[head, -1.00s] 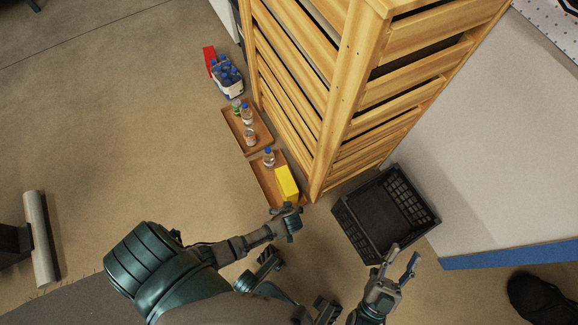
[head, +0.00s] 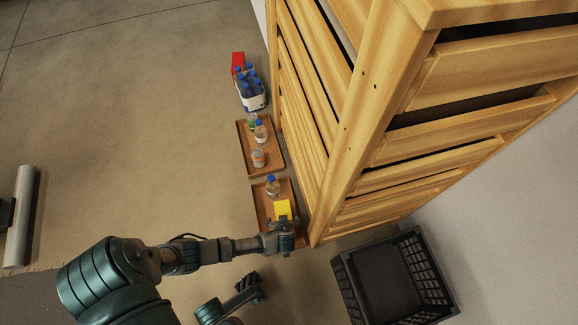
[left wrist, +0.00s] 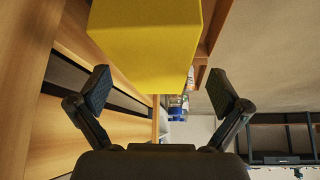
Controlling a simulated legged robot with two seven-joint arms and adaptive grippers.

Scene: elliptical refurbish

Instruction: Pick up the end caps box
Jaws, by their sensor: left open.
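A yellow box (head: 283,208) sits at the near end of a brown tray (head: 262,201) on the floor, beside the wooden crate stack. I cannot read any label on it. My left gripper (head: 284,228) is right at its near end and hides part of it. In the left wrist view the yellow box (left wrist: 145,45) fills the top middle, just beyond the open fingers of my left gripper (left wrist: 160,90). The fingers are spread to either side, with nothing between them.
A bottle (head: 272,186) stands on the same tray. A second tray (head: 245,148) holds several bottles, with a carrier of blue-capped bottles (head: 250,90) and a red box (head: 238,62) beyond. The wooden slatted stack (head: 340,150) rises close on the right. A black crate (head: 390,280) stands near right.

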